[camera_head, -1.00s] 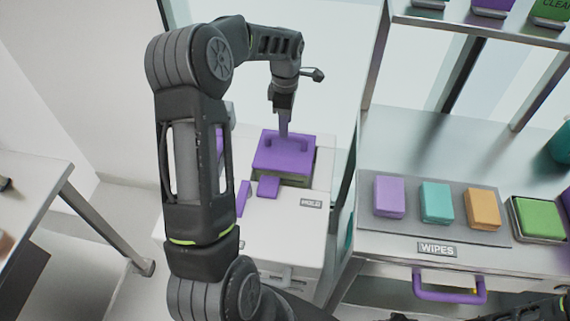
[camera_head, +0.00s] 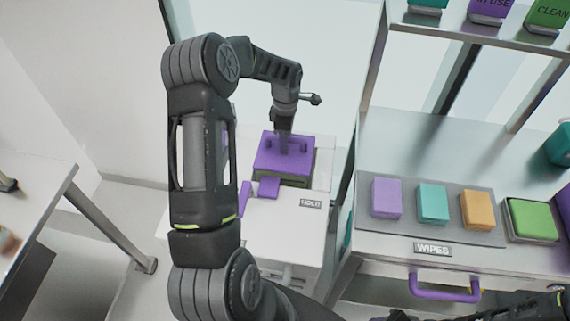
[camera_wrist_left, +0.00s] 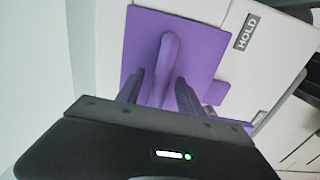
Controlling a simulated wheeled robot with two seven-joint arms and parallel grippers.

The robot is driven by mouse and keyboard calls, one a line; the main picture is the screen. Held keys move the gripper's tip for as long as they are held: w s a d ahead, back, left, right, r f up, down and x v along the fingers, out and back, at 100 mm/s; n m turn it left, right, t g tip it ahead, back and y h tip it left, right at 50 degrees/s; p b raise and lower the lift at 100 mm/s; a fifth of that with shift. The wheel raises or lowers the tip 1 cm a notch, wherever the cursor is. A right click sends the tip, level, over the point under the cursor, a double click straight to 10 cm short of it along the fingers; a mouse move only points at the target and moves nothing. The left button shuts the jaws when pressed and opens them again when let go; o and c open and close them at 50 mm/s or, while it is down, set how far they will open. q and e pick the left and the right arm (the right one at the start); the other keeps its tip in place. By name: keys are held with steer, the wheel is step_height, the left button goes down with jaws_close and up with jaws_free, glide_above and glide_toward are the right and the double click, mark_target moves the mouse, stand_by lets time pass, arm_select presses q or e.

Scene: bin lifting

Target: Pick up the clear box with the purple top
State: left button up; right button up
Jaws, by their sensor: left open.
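The box with the purple top (camera_head: 272,164) stands on the white HOLD cabinet; a strip of its clear side shows below the lid in the head view. A raised purple handle runs across the lid. My left gripper (camera_head: 284,150) points down over the lid. In the left wrist view the left gripper (camera_wrist_left: 160,85) is open, with one finger on each side of the purple handle (camera_wrist_left: 170,60). I cannot tell whether the fingers touch the lid (camera_wrist_left: 205,45). Only a dark part of my right arm shows at the lower right of the head view; its gripper cannot be made out.
The white cabinet (camera_head: 280,225) carries a HOLD label, with purple pieces (camera_head: 268,187) in front of the box. To the right, a metal table holds a grey mat with purple, teal and orange wipes (camera_head: 432,204) and a green-topped box (camera_head: 533,219). A shelf stands above.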

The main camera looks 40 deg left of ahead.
arm_select(q)
steer(key=shift+f+b, duration=0.2)
steer(key=shift+b, duration=0.3)
stand_by(0.8)
steer(key=shift+c, duration=0.4)
jaws_close()
stand_by(1.1)
steer(key=shift+w+r, duration=0.1)
steer(key=shift+w, duration=0.05)
